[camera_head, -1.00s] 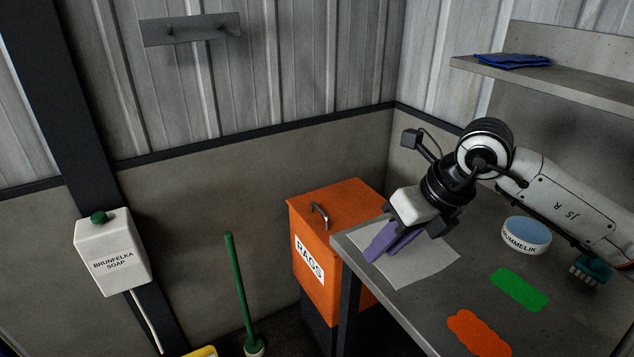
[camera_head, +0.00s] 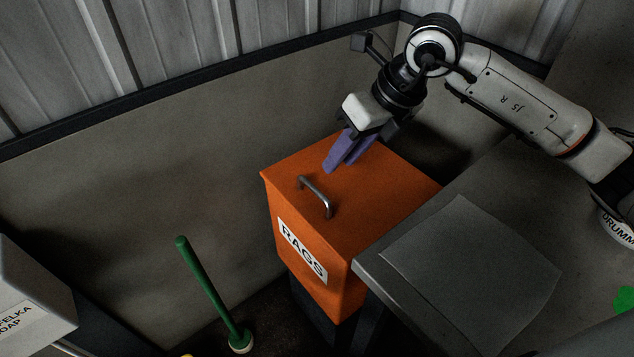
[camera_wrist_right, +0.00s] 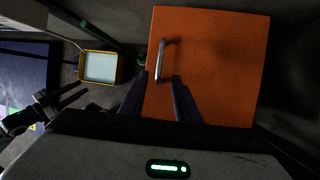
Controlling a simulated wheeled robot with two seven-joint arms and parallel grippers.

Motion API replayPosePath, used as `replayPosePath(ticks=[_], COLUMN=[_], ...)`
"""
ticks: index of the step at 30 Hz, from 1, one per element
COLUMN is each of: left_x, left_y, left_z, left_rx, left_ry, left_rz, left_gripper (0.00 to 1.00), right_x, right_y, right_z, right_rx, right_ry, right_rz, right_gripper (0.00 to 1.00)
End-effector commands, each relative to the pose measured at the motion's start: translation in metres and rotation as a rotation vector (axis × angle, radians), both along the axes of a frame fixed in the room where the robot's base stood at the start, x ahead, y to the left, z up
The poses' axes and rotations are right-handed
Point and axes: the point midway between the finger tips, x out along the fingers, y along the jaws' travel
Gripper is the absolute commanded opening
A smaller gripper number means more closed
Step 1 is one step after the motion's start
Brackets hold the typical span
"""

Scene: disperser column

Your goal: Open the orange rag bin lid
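The orange rag bin (camera_head: 300,262), labelled RAGS, stands left of the grey table. Its orange lid (camera_head: 375,195) lies flat and shut, with a curved metal handle (camera_head: 317,197) near the front left. My right gripper (camera_head: 338,166) is above the back part of the lid, behind the handle in the head view. In the right wrist view its two purple fingers (camera_wrist_right: 159,78) are apart and empty, and the handle (camera_wrist_right: 160,60) shows just beyond and between their tips. My left gripper (camera_wrist_right: 82,89) appears at the left of the wrist view, its dark fingers apart.
A green-handled tool (camera_head: 208,285) stands on the floor to the left. A white soap dispenser (camera_head: 35,295) is at the lower left. The wall is close behind.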

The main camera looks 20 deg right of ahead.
Motion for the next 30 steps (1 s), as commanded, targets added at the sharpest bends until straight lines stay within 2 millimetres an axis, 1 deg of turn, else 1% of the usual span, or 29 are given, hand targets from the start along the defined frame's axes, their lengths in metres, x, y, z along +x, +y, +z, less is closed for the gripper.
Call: replayPosePath(ticks=[5, 12, 18, 22, 30], left_x=[0.0, -0.003, -0.003, -0.002, 0.001], left_y=[-0.001, -0.001, -0.001, 0.0, 0.0], left_z=[0.001, -0.002, -0.003, -0.003, -0.002], left_rx=[-0.003, -0.003, -0.005, -0.005, -0.005], left_ry=[-0.001, 0.004, 0.005, 0.004, -0.003], left_rz=[0.001, 0.003, 0.004, 0.004, 0.005], left_gripper=[0.31, 0.31, 0.31, 0.31, 0.31], right_x=[0.006, 0.019, 0.027, 0.029, 0.03], right_y=[0.007, 0.021, 0.029, 0.03, 0.031], right_z=[-0.02, -0.062, -0.084, -0.091, -0.092], right_rx=[0.001, 0.0, 0.001, 0.0, 0.0], right_ry=[0.004, 0.004, 0.003, 0.001, 0.0], right_rz=[0.0, 0.002, 0.0, 0.0, 0.0], right_gripper=[0.29, 0.29, 0.29, 0.29, 0.29])
